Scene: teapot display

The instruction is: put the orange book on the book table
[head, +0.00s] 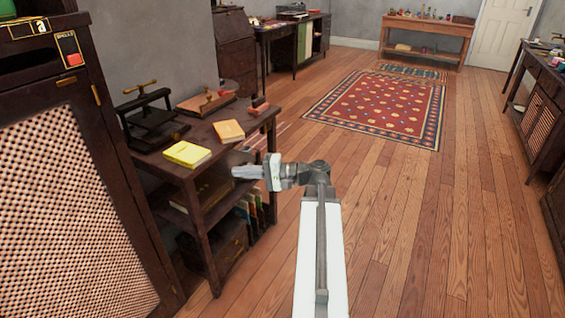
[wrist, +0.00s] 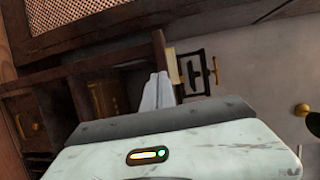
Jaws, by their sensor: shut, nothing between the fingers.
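The orange book (head: 229,131) lies flat on the top of a dark wooden table (head: 205,135), near its front edge and to the right of a yellow book. This may be the book table, but I cannot tell for certain. My gripper (head: 238,172) is shut and empty, pointing left beside the table's front edge, a little below the top and below the orange book. In the wrist view the closed fingers (wrist: 158,90) show near the middle, with a pale yellow book edge (wrist: 171,68) just beyond. I cannot make out the orange book there.
The yellow book (head: 187,154) and a black press (head: 150,118) are on the same table, with small wooden items behind. Lower shelves hold books. A tall dark cabinet (head: 70,200) stands at the left. Open wooden floor and a red rug (head: 380,105) lie to the right.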

